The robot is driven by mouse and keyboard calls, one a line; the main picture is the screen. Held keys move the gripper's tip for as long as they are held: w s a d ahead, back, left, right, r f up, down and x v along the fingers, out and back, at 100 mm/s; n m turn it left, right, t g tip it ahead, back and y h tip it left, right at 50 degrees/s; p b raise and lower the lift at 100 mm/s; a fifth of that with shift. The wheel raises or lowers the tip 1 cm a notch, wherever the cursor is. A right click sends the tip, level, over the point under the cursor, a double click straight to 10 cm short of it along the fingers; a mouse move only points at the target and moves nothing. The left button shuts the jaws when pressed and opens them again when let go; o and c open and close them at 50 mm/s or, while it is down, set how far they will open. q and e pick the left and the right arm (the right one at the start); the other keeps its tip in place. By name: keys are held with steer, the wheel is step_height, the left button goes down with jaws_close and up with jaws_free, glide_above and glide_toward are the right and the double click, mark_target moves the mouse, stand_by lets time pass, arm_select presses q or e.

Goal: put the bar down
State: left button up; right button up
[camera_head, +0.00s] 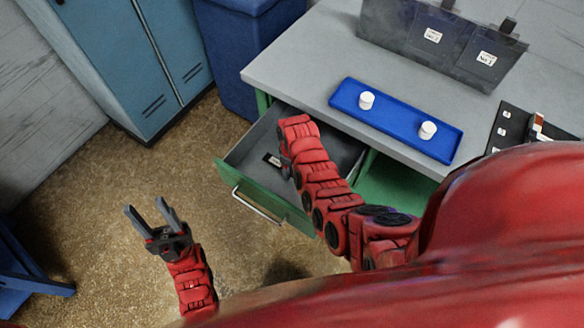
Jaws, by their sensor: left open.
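I cannot make out a bar for certain. A small dark piece with a white patch (272,160) lies in the open green drawer (236,172), close to my right arm. My right arm reaches over the drawer. Its gripper (286,165) is almost wholly hidden by the red arm links, with only a dark bit showing, so its jaws and anything in them cannot be seen. My left gripper (153,219) is open and empty above the floor, left of the drawer and apart from it.
A blue tray (395,122) with two white round containers (366,100) (428,130) lies on the grey bench (300,70). A dark labelled rack (440,40) stands behind it. A black board (510,125) is at right. Blue cabinets (130,50) and a blue bin (240,50) stand at upper left.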

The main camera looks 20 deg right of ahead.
steer(key=shift+r, duration=0.15)
step_height(320, 180, up, 12)
steer(key=p, duration=0.1)
stand_by(0.4)
stand_by(0.6)
